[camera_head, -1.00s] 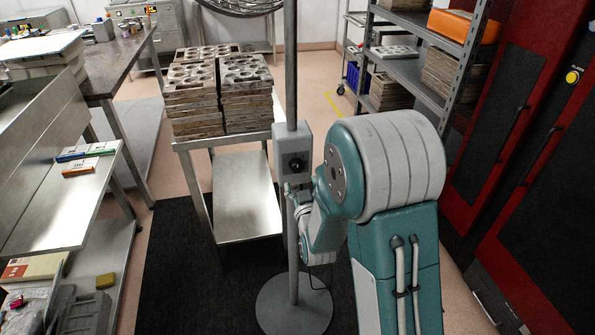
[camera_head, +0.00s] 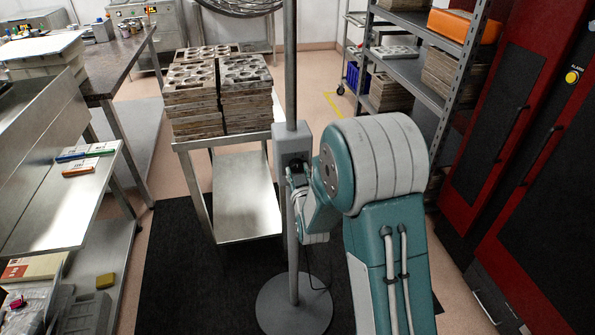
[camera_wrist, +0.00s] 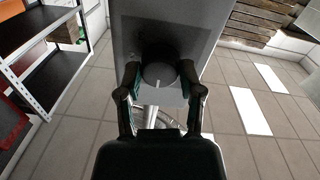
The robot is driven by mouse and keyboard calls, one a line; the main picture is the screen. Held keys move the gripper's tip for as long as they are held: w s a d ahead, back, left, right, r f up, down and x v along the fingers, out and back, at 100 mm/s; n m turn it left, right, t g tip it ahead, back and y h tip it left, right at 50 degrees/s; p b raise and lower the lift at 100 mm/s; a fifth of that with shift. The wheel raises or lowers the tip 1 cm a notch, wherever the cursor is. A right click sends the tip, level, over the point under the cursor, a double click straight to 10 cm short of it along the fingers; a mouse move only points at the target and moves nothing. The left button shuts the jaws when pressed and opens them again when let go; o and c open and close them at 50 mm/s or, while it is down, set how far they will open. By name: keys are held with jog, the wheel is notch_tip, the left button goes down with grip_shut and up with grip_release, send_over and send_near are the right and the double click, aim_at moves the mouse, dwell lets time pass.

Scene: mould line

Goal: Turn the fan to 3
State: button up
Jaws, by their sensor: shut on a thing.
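The fan stands on a grey pole (camera_head: 290,80) with a round base (camera_head: 294,304). Its cage (camera_head: 240,4) is cut off at the top of the head view. A grey control box (camera_head: 285,139) sits on the pole. In the wrist view the box face (camera_wrist: 125,40) carries a round dark knob (camera_wrist: 160,72) with a pale pointer line, which points down in that picture. My gripper (camera_wrist: 160,78) has one finger on each side of the knob and is shut on it. In the head view my gripper (camera_head: 297,172) is at the box and partly hides the knob.
A metal table (camera_head: 245,195) with stacked moulds (camera_head: 218,100) stands behind the pole. A grey shelf rack (camera_head: 420,70) and red cabinets (camera_head: 510,130) are on the right. A steel bench (camera_head: 55,210) is on the left. A dark mat lies underneath.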

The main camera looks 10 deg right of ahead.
jog(key=shift+m, duration=0.3)
jog(key=m, duration=0.2)
jog(key=shift+m, duration=0.4)
jog(key=m, duration=0.3)
jog(key=shift+m, duration=0.3)
jog(key=m, duration=0.6)
jog(key=shift+y, duration=0.3)
jog(key=m, duration=0.3)
jog(key=shift+m+g, duration=0.3)
jog(key=m, duration=0.3)
jog(key=shift+m+y, duration=0.3)
jog(key=shift+y, duration=0.1)
jog(key=m, duration=0.5)
jog(key=shift+f+m, duration=0.15)
jog(key=shift+m, duration=0.15)
jog(key=shift+s, duration=0.1)
jog(key=shift+f, duration=0.1)
